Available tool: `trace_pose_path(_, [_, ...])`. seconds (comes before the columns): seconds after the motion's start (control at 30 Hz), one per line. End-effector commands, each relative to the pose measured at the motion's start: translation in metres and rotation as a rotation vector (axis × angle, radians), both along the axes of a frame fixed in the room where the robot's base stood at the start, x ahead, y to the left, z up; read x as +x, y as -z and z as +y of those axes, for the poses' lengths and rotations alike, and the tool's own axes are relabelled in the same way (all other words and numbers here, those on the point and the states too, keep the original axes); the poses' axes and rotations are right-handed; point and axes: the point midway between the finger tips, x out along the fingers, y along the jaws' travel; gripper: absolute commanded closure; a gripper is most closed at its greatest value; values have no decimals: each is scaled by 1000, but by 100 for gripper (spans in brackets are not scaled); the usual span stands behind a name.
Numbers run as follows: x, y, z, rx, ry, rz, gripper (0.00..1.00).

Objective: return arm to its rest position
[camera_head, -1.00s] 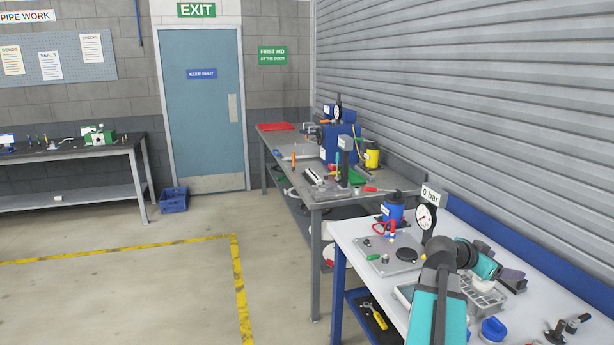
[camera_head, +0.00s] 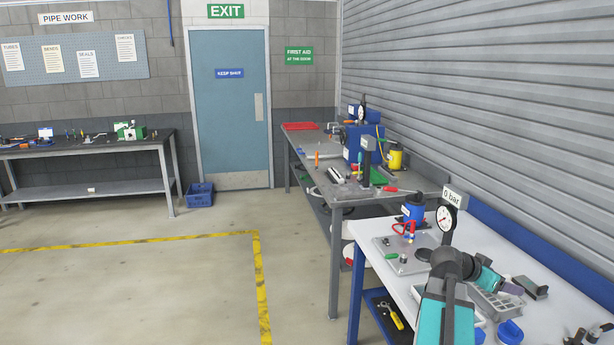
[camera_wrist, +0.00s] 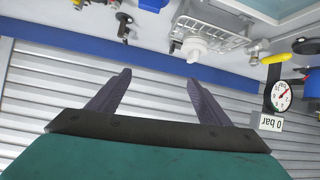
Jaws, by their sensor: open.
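My arm (camera_head: 445,312) rises at the lower right of the head view, folded at a dark elbow over the white bench (camera_head: 455,280). Its teal wrist end points right, toward the shutter side. My gripper (camera_wrist: 160,78) shows in the wrist view with two dark fingers spread apart and nothing between them. The fingers are hard to make out in the head view. Behind them in the wrist view are the blue bench edge and the shutter.
A pressure gauge (camera_head: 445,217) marked 0 bar stands close behind my arm; it shows upside down in the wrist view (camera_wrist: 281,95). A grey tray (camera_head: 497,302) lies beside the wrist. A grey bench (camera_head: 420,187) stands beyond. The floor (camera_head: 150,300) at left is clear.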

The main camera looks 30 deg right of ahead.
Motion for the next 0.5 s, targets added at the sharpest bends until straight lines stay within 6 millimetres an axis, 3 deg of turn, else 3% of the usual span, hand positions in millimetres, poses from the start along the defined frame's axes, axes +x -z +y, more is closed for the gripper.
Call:
trace_pose_path(0.27, [64,53,52,130,-153,65,28])
trace_pose_path(0.5, [128,115,129,282,-350,156,28])
